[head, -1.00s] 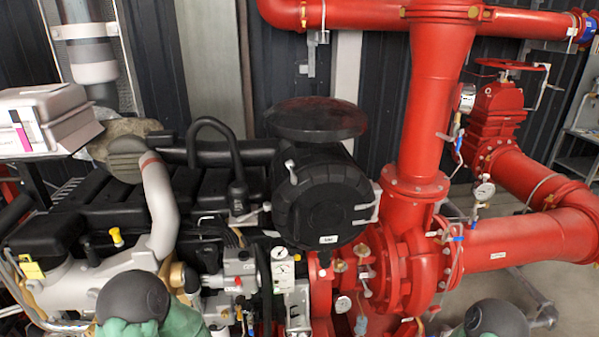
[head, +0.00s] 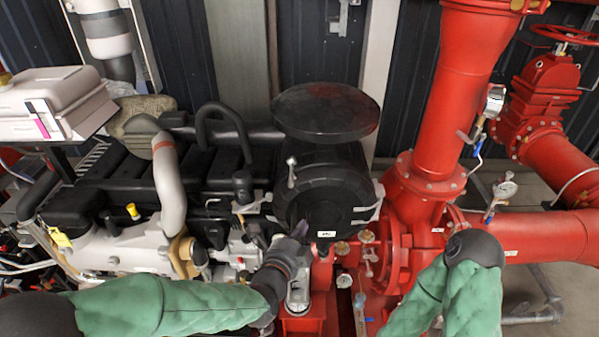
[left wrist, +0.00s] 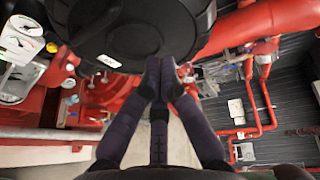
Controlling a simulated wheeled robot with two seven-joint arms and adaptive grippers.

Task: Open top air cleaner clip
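The air cleaner (head: 325,195) is a black drum with a dark round cap above it. A silver top clip (head: 291,172) is on the upper left of its rim; another clip (head: 370,212) is at its right. My left gripper (head: 296,238) is at the drum's lower left edge, below the top clip and apart from it. In the left wrist view, the dark fingers (left wrist: 161,72) converge with tips together beside the black drum (left wrist: 130,28), with nothing seen between them. The top clip cannot be made out there. My right gripper is out of view.
Red pump pipes (head: 430,110) stand close at the drum's right. The engine (head: 110,190) with a grey hose (head: 168,195) is at the left.

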